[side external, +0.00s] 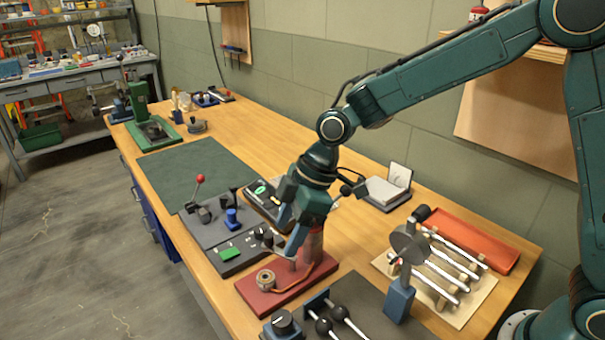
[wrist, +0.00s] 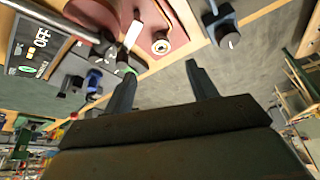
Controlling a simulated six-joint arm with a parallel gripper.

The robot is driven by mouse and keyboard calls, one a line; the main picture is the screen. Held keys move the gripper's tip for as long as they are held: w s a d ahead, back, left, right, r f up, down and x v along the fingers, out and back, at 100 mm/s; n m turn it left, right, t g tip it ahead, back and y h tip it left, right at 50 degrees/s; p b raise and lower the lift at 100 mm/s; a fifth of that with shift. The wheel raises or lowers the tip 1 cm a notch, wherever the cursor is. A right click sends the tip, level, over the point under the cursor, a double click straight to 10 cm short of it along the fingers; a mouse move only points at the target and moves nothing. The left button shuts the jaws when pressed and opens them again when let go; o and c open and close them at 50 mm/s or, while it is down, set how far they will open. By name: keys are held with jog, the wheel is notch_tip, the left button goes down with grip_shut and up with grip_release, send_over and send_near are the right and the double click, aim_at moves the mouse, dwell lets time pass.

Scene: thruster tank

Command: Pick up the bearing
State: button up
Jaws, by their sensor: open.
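A small round ring-shaped part with a dark centre, which looks like the bearing (side external: 265,279), sits at the front left end of a dark red base (side external: 283,296). In the wrist view the bearing (wrist: 161,46) shows as a pale ring on the red base (wrist: 183,22), just beyond the gap between my fingers. My gripper (side external: 288,234) is open and empty, tilted, above and behind the bearing, apart from it. In the wrist view both fingers of my gripper (wrist: 160,71) stand apart with nothing between them.
An upright reddish cylinder (side external: 312,240) stands on the red base close to my gripper. Black-knobbed rods (side external: 332,320) and a blue stand (side external: 399,297) are to the right. The green mat (side external: 198,170) is clear.

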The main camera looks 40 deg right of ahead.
send_over(268, 276)
jog(key=d, duration=0.3)
jog(key=shift+s+a+f, duration=0.1)
jog(key=shift+s+f, duration=0.05)
jog(key=shift+f, duration=0.6)
jog(key=shift+s+a+f, duration=0.1)
jog(key=shift+s+f, duration=0.05)
jog(key=shift+f, duration=0.65)
jog(key=shift+s+a+f, duration=0.1)
jog(key=shift+s+f, duration=0.05)
jog(key=shift+f, duration=0.6)
jog(key=shift+x, duration=2.55)
jog(key=shift+s+d, duration=0.1)
jog(key=shift+c, duration=0.2)
jog(key=c, duration=1.1)
notch_tip(268, 276, up, 20)
